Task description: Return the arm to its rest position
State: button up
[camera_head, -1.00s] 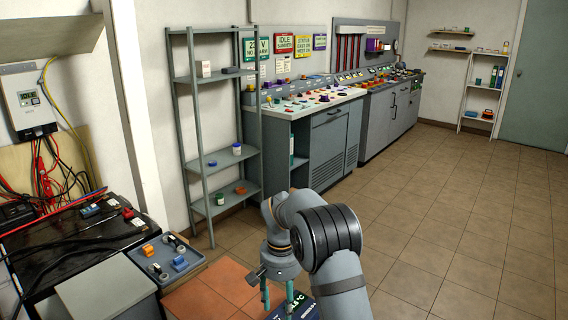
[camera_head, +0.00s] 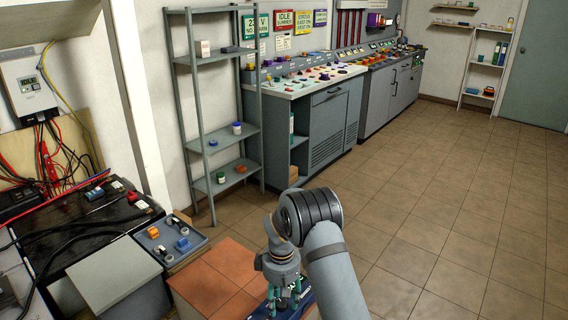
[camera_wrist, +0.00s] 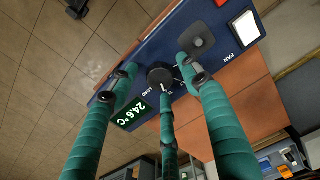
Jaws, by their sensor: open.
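My gripper (camera_head: 283,298) hangs at the bottom of the head view, fingers pointing down, above a dark blue panel (camera_head: 309,304) that my arm partly hides. In the wrist view, its three teal fingers (camera_wrist: 158,82) are spread open and empty. They are over the blue panel (camera_wrist: 222,18), around a black round knob (camera_wrist: 160,77) by the LOAD label. I cannot tell whether any finger touches the knob. My arm (camera_head: 325,240) is bent, with its elbow raised in front of the tiled floor.
An orange-brown tabletop (camera_head: 215,272) lies beside the panel. A grey tray (camera_head: 170,242) with small parts and a dark battery bench (camera_head: 75,225) stand at left. A grey shelf rack (camera_head: 222,130) and control consoles (camera_head: 335,115) line the wall. The floor at right (camera_head: 450,210) is clear.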

jog(key=n+p, duration=0.3)
jog(key=n, duration=0.2)
jog(key=shift+r, duration=0.2)
jog(key=shift+f+n+p, duration=0.2)
jog(key=shift+n+p, duration=0.8)
jog(key=shift+n, duration=1.1)
jog(key=shift+w+d, duration=0.1)
